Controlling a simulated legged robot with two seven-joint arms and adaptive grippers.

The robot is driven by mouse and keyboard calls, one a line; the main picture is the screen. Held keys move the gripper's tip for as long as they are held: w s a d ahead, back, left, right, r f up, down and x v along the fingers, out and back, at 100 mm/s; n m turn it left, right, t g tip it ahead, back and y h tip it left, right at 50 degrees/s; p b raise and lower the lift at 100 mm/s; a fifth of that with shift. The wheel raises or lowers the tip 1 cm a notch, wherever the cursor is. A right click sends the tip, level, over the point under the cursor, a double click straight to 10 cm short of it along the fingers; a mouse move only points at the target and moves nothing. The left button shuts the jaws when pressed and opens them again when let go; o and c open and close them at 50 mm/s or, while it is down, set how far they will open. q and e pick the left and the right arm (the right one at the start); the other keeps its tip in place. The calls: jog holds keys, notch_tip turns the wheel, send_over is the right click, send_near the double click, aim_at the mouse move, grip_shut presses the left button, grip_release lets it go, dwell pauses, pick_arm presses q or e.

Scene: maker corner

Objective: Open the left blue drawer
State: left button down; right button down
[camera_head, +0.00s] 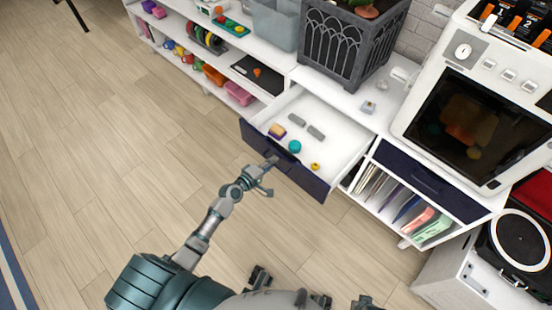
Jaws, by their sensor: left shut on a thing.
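The left blue drawer (308,181) is pulled well out of the white cabinet, and its white inside shows. Its front is dark blue with a dark handle (285,154). In the drawer lie two grey blocks, a purple and tan block (277,131), a teal round piece (295,146) and a small yellow piece (315,166). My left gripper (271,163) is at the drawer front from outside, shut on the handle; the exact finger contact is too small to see. My right gripper cannot be made out.
A second blue drawer (430,182) to the right is shut, above a shelf of upright folders. A dark planter (350,45) and a white machine with a dark window (470,120) stand on the cabinet. The wood floor (120,150) to the left is clear.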

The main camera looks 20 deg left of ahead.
pick_arm(q)
jog(key=shift+s+a+f, duration=0.1)
jog(key=shift+s+f, duration=0.05)
jog(key=shift+f, duration=0.05)
jog(key=c, duration=1.5)
grip_release()
jog(key=v, duration=1.1)
jog(key=shift+s+a, duration=0.25)
jog(key=shift+s, duration=0.05)
